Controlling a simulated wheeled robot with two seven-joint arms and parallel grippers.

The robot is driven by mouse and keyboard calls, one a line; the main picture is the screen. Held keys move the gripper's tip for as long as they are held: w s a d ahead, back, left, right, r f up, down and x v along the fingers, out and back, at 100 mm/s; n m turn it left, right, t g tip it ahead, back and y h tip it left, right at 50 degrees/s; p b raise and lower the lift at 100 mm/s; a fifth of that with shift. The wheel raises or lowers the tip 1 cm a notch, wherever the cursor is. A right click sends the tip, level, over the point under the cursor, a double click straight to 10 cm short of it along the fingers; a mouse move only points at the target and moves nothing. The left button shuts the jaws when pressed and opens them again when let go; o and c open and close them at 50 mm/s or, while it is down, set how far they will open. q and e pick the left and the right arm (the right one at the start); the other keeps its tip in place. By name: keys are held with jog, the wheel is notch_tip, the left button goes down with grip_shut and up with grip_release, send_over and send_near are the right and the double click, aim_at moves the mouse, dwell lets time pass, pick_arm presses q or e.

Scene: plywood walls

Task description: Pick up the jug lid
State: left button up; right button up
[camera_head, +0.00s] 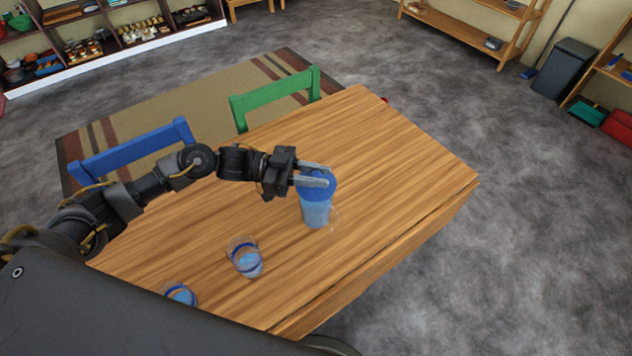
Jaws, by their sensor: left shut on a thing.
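A clear jug (317,214) with a bluish content stands upright on the wooden table. The blue jug lid (322,191) is at its top. My left gripper (322,174) reaches in from the left and its two fingers are shut on the lid from the left side. The fingers hide part of the lid. I cannot tell whether the lid is seated on the jug or lifted a little. My right gripper is not in view.
Two glasses with blue bands stand on the table (410,160), one (245,258) near the middle front and one (180,294) at the front left. A blue chair (135,148) and a green chair (275,95) stand behind. The table's right part is clear.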

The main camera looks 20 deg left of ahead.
aim_at(316, 174)
pick_arm(q)
grip_shut()
jog(key=shift+r, duration=0.1)
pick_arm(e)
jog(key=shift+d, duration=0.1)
